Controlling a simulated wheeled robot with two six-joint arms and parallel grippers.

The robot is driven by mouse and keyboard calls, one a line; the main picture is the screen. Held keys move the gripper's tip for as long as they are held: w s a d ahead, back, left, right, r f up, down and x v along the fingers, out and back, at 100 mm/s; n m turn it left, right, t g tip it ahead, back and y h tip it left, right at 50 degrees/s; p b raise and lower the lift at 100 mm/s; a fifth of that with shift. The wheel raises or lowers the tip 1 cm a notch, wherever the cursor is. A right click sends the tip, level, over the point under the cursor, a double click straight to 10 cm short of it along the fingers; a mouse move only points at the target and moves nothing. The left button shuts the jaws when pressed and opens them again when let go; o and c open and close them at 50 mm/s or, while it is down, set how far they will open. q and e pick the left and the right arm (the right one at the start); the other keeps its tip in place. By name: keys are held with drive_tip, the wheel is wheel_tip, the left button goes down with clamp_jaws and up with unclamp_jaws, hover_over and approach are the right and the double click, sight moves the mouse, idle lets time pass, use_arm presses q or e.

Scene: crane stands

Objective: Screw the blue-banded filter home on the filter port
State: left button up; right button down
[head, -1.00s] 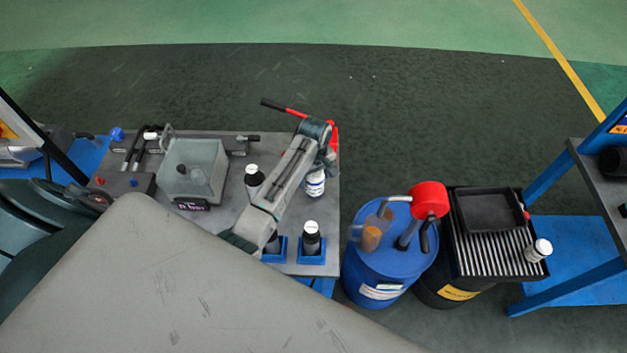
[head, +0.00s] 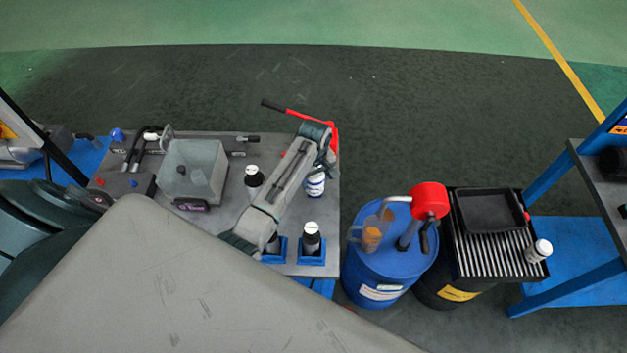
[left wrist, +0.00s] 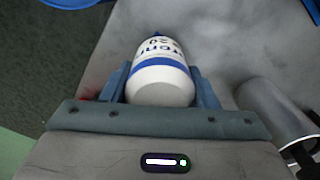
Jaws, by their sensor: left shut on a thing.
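The blue-banded filter (head: 315,186) is a white can with a blue band and dark lettering. In the head view it shows partly below my left gripper (head: 324,168) at the bench's right edge. In the left wrist view the filter (left wrist: 160,72) lies between the two fingers of my left gripper (left wrist: 160,88), which is shut on it. I cannot make out the filter port or whether the filter touches it. My right gripper is not in view.
Dark bottles (head: 311,240) stand in blue holders on the grey bench (head: 225,225). A grey box (head: 192,172) stands at left. A blue drum (head: 385,260) and a drain tray (head: 490,250) stand right. Open floor lies beyond.

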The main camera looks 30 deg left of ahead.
use_arm(q)
drive_tip(key=shift+r, duration=1.75)
